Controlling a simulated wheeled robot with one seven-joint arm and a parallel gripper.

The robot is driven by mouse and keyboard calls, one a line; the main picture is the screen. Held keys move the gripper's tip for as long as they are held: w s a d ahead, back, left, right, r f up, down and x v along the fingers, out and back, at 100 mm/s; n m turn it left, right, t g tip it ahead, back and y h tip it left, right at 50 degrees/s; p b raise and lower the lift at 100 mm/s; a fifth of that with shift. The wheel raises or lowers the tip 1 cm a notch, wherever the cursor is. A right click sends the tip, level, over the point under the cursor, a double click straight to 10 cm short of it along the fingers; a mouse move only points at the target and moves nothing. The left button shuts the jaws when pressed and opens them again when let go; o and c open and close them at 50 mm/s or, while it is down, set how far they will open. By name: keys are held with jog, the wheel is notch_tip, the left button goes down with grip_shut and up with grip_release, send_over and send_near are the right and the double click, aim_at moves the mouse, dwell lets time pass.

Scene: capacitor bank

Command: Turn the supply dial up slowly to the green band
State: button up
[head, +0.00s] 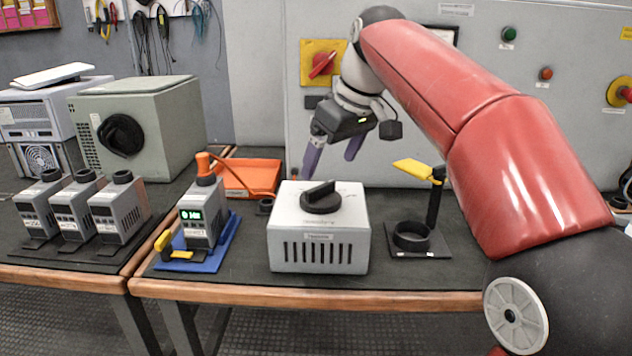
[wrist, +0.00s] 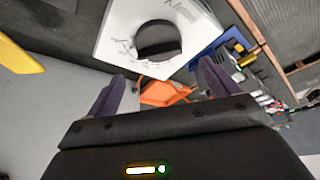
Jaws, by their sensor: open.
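The supply dial (head: 321,197) is a black round knob with a raised bar grip on top of a white vented box (head: 320,252) at the middle of the bench. In the wrist view the dial (wrist: 158,42) shows from above, with small scale marks on the box face near it; I cannot make out a green band. My gripper (head: 331,166) is open and empty, its two purple fingers above and behind the box, apart from the dial. In the wrist view the gripper (wrist: 160,82) has its fingers spread below the dial.
A grey module (head: 204,215) with a lit green display and orange cable stands on a blue base left of the box. A black ring stand (head: 413,238) with a yellow flag is at right. An orange tray (head: 250,176) lies behind. Several grey modules stand farther left.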

aim_at(321, 186)
jog(key=x, duration=0.6)
jog(key=shift+b, duration=0.4)
jog(key=shift+c, duration=0.5)
jog(key=c, duration=0.9)
jog(key=shift+m, duration=0.4)
jog(key=shift+m+h+p, duration=0.3)
jog(key=o, duration=1)
